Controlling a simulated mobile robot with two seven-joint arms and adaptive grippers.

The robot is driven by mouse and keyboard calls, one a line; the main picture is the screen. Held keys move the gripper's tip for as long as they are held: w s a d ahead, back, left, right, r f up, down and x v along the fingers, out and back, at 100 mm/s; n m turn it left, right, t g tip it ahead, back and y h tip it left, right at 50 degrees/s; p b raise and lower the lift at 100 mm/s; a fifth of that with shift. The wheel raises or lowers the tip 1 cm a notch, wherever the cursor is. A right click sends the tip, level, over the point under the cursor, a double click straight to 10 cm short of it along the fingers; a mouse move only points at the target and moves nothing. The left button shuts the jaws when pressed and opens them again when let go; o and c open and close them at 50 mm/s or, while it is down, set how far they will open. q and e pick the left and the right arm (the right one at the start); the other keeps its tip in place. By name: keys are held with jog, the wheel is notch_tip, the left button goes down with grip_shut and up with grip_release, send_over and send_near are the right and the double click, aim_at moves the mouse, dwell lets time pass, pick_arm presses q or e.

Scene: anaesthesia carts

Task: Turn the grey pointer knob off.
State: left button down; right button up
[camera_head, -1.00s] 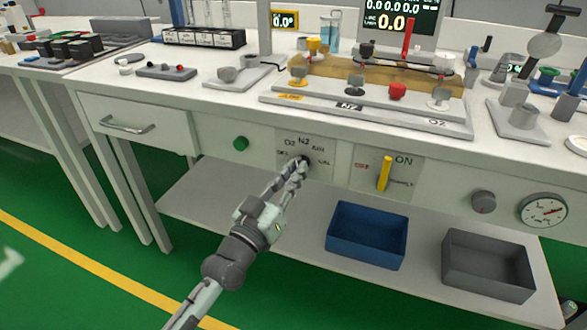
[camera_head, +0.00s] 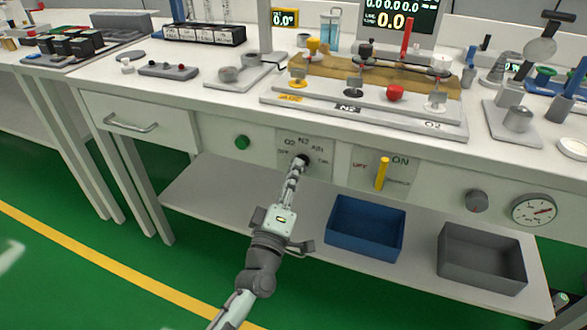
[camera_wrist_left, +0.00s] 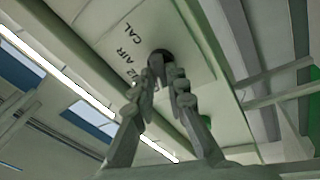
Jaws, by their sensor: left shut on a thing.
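The pointer knob (camera_head: 304,157) sits on a pale plate (camera_head: 285,163) on the bench's front panel. The plate has the labels O2, N2, AIR, CAL and OFF around the knob. My left gripper (camera_head: 300,165) reaches up from below and is shut on the knob. In the left wrist view the two fingers of my left gripper (camera_wrist_left: 166,75) close in on the dark knob (camera_wrist_left: 161,55) from both sides. The fingers hide most of the knob, so I cannot tell where its pointer points. My right gripper is not in view.
To the right on the panel are a yellow lever (camera_head: 382,174) between OFF and ON, a round grey knob (camera_head: 476,200) and a dial gauge (camera_head: 534,211). A green button (camera_head: 242,142) is to the left. Blue (camera_head: 364,252) and grey bins (camera_head: 482,287) stand on the lower shelf.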

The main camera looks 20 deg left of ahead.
pick_arm(q)
jog(key=shift+n+y+p, duration=0.35)
jog(key=shift+n+y, duration=0.15)
jog(key=shift+n, duration=1.3)
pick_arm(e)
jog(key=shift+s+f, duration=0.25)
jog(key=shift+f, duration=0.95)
pick_arm(q)
jog(key=c, duration=1.5)
grip_release()
jog(key=shift+c, duration=0.2)
jog(key=shift+f, duration=0.1)
